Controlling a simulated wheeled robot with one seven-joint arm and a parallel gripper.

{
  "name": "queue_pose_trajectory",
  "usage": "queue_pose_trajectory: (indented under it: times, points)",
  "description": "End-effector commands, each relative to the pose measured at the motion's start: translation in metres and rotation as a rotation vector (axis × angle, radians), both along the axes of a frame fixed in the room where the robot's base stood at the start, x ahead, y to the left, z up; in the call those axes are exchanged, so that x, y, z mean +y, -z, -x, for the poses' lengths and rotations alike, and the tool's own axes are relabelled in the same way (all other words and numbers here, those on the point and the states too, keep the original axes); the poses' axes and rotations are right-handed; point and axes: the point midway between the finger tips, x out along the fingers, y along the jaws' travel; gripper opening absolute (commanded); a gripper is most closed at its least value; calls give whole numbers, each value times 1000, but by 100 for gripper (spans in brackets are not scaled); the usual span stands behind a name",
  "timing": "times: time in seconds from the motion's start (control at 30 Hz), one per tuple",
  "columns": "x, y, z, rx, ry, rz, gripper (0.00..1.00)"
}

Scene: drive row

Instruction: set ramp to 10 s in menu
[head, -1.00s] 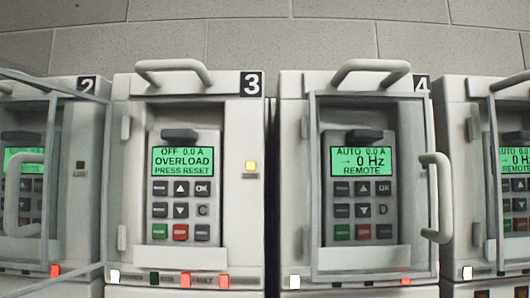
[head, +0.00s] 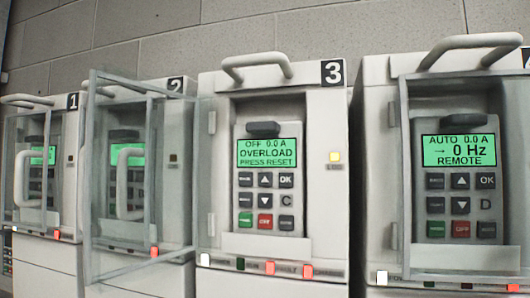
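Several drives stand in a row; the task names none. Drive 3 (head: 340,110) has a lit green display (head: 267,152) reading OFF 0.0 A, OVERLOAD, PRESS RESET. Its keypad (head: 265,202) has arrow keys, OK, a green key and a red key, and is uncovered. Its clear framed door (head: 93,180) appears swung open to the left, overlapping drive 2. Drive 4's display (head: 459,150) reads AUTO 0.0 A, 0 Hz, REMOTE, behind a shut clear door (head: 405,160). Drives 1 (head: 73,102) and 2 (head: 176,86) have green displays too small to read. My gripper is not in view.
A yellow lamp (head: 334,157) glows on drive 3, and red lamps (head: 308,271) glow along its lower edge. Top handles (head: 257,62) and door handles (head: 130,183) stick out. A grey block wall (head: 150,45) is behind.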

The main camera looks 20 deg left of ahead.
Motion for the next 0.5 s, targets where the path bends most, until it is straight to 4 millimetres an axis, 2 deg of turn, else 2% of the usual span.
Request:
queue_pose_trajectory:
  times: [0.03, 0.07, 0.1, 0.5]
  points:
    - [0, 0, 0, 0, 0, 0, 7]
    - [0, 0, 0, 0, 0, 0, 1]
    - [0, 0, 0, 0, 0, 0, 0]
    - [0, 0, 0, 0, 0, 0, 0]
